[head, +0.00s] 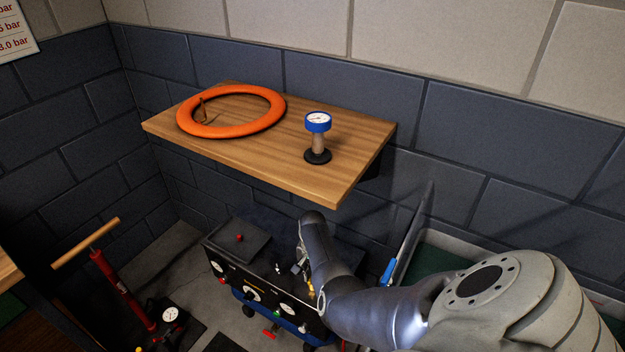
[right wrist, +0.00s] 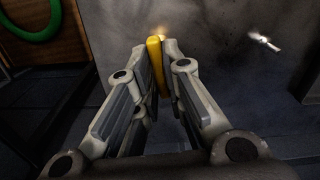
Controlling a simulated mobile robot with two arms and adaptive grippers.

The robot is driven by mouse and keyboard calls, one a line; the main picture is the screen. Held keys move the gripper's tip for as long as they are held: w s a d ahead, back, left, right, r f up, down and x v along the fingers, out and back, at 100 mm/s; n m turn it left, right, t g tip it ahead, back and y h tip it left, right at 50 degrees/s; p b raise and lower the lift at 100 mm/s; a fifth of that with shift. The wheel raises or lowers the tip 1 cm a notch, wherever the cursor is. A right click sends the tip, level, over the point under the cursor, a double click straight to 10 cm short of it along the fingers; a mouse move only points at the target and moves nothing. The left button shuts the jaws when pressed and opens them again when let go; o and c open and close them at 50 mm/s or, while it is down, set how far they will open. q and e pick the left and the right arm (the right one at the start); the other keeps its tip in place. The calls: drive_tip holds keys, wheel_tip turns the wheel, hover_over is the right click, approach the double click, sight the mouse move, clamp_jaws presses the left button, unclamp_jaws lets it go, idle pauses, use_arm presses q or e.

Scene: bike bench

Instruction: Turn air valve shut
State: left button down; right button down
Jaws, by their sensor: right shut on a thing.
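In the right wrist view, a yellow lever-like piece (right wrist: 155,65) stands between the two fingertips of my right gripper (right wrist: 158,62), which is shut on it. It is the likely air valve handle, but its base is hidden by the fingers. In the head view, my right arm reaches down over the dark compressor-like unit (head: 230,283) below the shelf. The unit's front carries gauges and small coloured knobs. My left gripper is not in view.
A red floor pump (head: 120,285) stands at the left. A white lever-like piece (right wrist: 264,41) and a green ring (right wrist: 40,28) show in the wrist view.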

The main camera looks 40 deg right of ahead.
drive_tip(key=shift+m, duration=1)
drive_tip(key=c, duration=1.5)
unclamp_jaws()
drive_tip(key=shift+r, duration=0.15)
wheel_tip(320, 180, up, 12)
drive_tip(key=shift+f, duration=0.1)
